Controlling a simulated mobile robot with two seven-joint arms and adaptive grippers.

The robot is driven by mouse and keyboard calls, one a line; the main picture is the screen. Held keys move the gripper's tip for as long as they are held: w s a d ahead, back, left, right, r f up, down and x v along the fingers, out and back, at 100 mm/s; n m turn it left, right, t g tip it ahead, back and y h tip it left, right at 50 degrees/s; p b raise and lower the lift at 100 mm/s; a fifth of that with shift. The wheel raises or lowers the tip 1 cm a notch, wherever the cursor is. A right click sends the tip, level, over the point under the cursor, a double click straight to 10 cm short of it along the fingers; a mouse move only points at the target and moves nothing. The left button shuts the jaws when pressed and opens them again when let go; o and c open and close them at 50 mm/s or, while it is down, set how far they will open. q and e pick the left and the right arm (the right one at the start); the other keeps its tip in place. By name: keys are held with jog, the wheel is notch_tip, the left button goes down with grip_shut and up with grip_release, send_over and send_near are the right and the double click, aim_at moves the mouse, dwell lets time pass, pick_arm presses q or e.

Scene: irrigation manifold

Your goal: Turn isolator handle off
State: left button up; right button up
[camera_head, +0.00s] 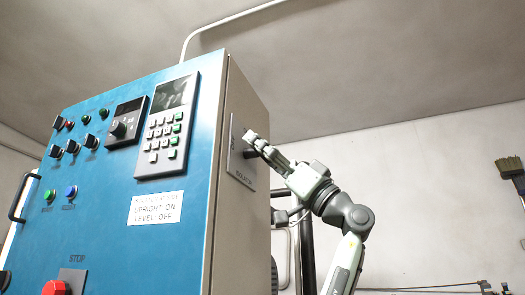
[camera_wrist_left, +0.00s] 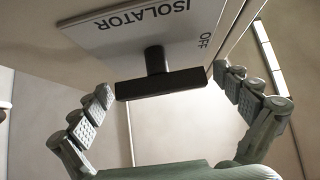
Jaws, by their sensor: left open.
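The isolator plate (camera_head: 240,168) is on the side face of the blue-fronted cabinet. In the left wrist view the plate (camera_wrist_left: 130,38) carries the words ISOLATOR and OFF. The black T-shaped isolator handle (camera_wrist_left: 160,84) stands out from it on a short stem. Its bar runs roughly parallel to the word ISOLATOR, so it looks level. My left gripper (camera_head: 255,143) is at the plate and mostly hides the handle in the head view. In the wrist view this gripper (camera_wrist_left: 172,108) is open, one finger on each side of the bar, with gaps to both ends.
A white label (camera_head: 157,209) on the cabinet front reads UPRIGHT ON, LEVEL OFF. The front also has a keypad (camera_head: 165,135), several knobs and buttons, and a red stop button (camera_head: 54,287). A brush (camera_head: 511,170) hangs on the wall at right.

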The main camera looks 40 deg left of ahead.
pick_arm(q)
jog(key=v, duration=1.2)
dwell(0.3)
